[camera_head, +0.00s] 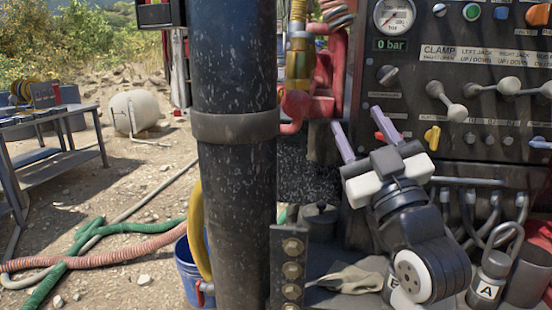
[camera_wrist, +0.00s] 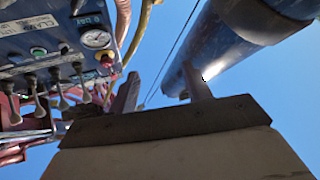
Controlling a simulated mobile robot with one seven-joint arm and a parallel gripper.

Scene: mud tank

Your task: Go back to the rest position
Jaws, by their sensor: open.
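My gripper (camera_head: 362,131) is in front of the dark control panel (camera_head: 465,60) in the head view, to the right of the thick dark vertical pipe (camera_head: 235,70). Its two fingers are apart, pointing up and to the left, with nothing between them. In the wrist view my gripper (camera_wrist: 160,92) is also open and empty, seen against blue sky. The control panel (camera_wrist: 50,55) is at the left there, and the pipe (camera_wrist: 250,30) runs across the upper right. No held object shows in either view.
The panel carries a pressure gauge (camera_head: 394,15), several levers (camera_head: 447,103) and a yellow knob (camera_head: 432,137) close to my gripper's right. A blue bucket (camera_head: 190,275) and hoses (camera_head: 110,258) lie at the left.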

